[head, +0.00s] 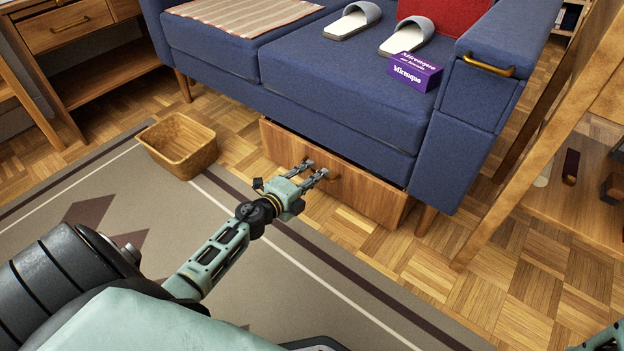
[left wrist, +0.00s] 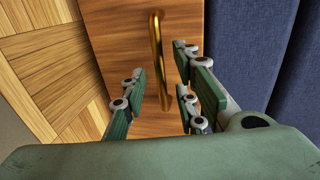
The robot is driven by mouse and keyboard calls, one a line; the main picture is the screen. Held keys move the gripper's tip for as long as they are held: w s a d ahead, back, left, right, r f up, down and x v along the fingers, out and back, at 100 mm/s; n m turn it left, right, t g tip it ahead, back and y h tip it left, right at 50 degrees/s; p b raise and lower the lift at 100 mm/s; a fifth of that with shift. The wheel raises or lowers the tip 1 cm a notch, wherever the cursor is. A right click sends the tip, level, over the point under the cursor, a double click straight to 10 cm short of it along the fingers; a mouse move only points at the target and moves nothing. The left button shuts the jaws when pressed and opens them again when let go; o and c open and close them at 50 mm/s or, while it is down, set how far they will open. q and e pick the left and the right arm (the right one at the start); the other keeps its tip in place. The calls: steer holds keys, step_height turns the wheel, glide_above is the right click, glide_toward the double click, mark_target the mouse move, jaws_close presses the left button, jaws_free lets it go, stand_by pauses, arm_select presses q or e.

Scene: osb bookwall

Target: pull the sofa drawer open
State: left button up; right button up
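The sofa drawer (head: 365,196) is a wooden front low under the blue sofa (head: 335,95). A dark gap shows along its top edge; I cannot tell whether it stands out at all. Its brass handle (head: 334,178) is partly hidden by my left gripper (head: 318,172) in the head view. In the left wrist view the handle (left wrist: 159,60) runs lengthwise between the fingers of my left gripper (left wrist: 161,66), with space on both sides. The gripper is open, in front of the drawer (left wrist: 130,45). Only a piece of my right arm shows at the head view's bottom right corner.
A wicker basket (head: 178,146) stands on the floor left of the drawer, at the rug's edge (head: 90,175). Slippers (head: 352,20) and a purple box (head: 414,71) are on the sofa. A wooden shelf unit (head: 560,190) stands at right. Floor before the drawer is clear.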

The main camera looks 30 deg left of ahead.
arm_select(q)
steer(key=shift+c, duration=0.3)
jaws_close()
stand_by(0.3)
